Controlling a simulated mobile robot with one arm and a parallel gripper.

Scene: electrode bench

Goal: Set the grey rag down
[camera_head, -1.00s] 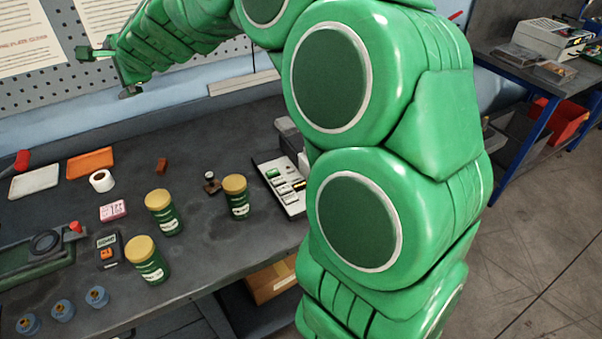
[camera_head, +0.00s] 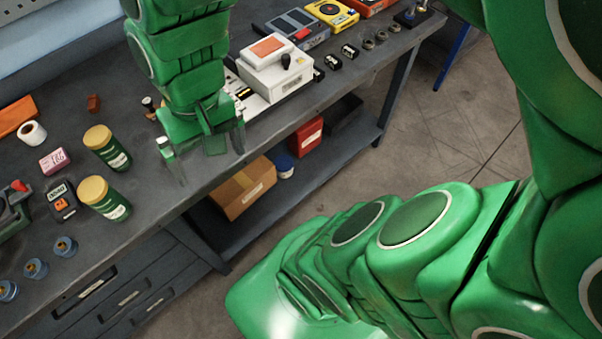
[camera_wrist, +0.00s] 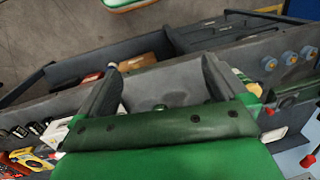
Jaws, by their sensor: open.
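My gripper (camera_head: 211,165) points down over the front part of the dark grey bench (camera_head: 150,210), right of the green jars. In the wrist view its two fingers (camera_wrist: 160,65) stand wide apart. A plain grey area shows between them; I cannot tell whether it is the grey rag or bare bench top. I make out no grey rag for certain in either view, and nothing is visibly pinched between the fingers. My palm hides part of the surface below.
Two green jars with yellow lids (camera_head: 107,148) stand left of my gripper. A white device (camera_head: 275,70) stands behind it to the right. A cardboard box (camera_head: 243,187) and a red bin (camera_head: 308,135) are on the lower shelf. Blue-capped parts (camera_head: 66,246) line the front left.

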